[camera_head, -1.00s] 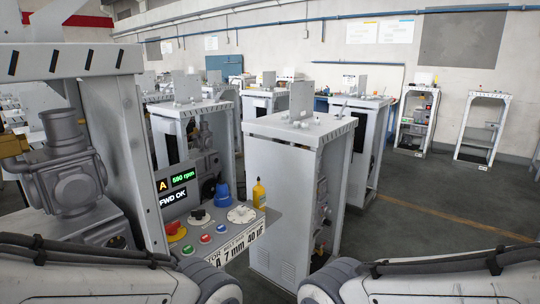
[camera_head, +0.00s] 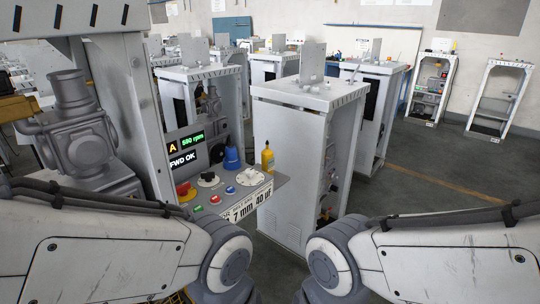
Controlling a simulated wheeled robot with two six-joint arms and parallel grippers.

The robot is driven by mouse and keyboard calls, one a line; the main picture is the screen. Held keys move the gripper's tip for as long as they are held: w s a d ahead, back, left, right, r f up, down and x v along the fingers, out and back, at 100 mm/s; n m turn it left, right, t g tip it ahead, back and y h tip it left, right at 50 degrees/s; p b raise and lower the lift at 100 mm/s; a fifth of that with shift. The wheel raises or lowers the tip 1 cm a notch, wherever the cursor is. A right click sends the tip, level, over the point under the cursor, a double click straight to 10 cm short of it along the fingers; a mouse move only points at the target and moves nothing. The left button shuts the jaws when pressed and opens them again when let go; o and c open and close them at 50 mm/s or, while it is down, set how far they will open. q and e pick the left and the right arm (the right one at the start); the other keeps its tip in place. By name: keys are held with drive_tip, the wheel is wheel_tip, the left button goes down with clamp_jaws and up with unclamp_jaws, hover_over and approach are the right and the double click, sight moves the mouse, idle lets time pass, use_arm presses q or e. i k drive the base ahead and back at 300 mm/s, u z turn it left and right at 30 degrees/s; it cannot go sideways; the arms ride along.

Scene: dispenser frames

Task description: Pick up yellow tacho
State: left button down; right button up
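The yellow tacho (camera_head: 267,160) is a small upright yellow body with a narrow dark top. It stands at the right end of the grey panel shelf (camera_head: 284,181), beyond the white dial. A blue part (camera_head: 232,159) of similar size stands to its left. Both my arms show at the bottom of the view, with their elbow joints near the centre. Neither gripper shows, so I cannot see their fingers or whether they hold anything. Nothing in view touches the yellow tacho.
The panel has a red knob (camera_head: 185,191), several buttons, a white dial (camera_head: 251,177) and a lit screen (camera_head: 184,149). A grey motor (camera_head: 82,140) sits in the near left frame. A tall grey cabinet (camera_head: 290,150) stands just right of the shelf. Open floor (camera_head: 450,190) lies to the right.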

sight(268, 160)
drive_tip(key=z, duration=0.35)
drive_tip(key=k, duration=1)
drive_tip(key=z, duration=1.25)
drive_tip(key=i, duration=3.05)
drive_tip(key=u, duration=1.8)
drive_tip(key=i, duration=0.95)
drive_tip(key=u, duration=1)
